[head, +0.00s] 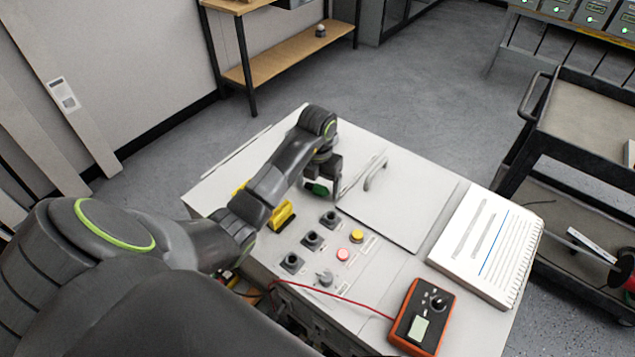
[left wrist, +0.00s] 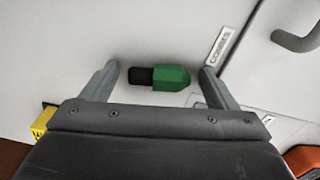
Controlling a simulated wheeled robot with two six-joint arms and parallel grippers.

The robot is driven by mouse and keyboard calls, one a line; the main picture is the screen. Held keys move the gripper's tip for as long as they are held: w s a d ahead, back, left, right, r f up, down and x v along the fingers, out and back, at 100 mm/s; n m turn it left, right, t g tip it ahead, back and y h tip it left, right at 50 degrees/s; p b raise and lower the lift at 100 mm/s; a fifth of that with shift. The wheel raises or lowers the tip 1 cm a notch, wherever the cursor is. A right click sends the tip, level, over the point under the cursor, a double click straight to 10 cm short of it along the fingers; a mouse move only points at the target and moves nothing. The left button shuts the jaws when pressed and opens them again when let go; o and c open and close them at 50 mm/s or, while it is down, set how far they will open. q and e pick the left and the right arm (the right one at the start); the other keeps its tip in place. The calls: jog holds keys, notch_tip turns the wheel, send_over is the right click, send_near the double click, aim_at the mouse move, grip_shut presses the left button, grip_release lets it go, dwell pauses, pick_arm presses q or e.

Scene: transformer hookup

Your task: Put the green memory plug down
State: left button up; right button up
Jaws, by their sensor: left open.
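The green memory plug (left wrist: 172,77) has a green body and a black end. In the left wrist view it lies on its side on the white cabinet top, between the two fingers of my left gripper (left wrist: 158,80). The fingers are spread, with a gap on both sides of the plug. In the head view the plug (head: 318,188) shows partly under my left gripper (head: 325,180), near the cover panel with the handle. My right gripper is not in view.
Yellow blocks (head: 282,216) stand beside my left arm. Black sockets (head: 312,239) and red and yellow buttons (head: 356,236) sit in front. A handle (head: 375,172), notebook (head: 485,245) and orange meter (head: 422,318) with a red lead are to the right.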

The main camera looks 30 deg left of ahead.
aim_at(317, 185)
pick_arm(q)
jog(key=shift+r, duration=0.2)
jog(key=shift+w+r, duration=0.1)
jog(key=shift+r, duration=0.1)
notch_tip(317, 185, up, 3)
jog(key=shift+f, duration=0.2)
notch_tip(317, 185, up, 9)
jog(key=p, duration=0.9)
jog(key=shift+f, duration=0.1)
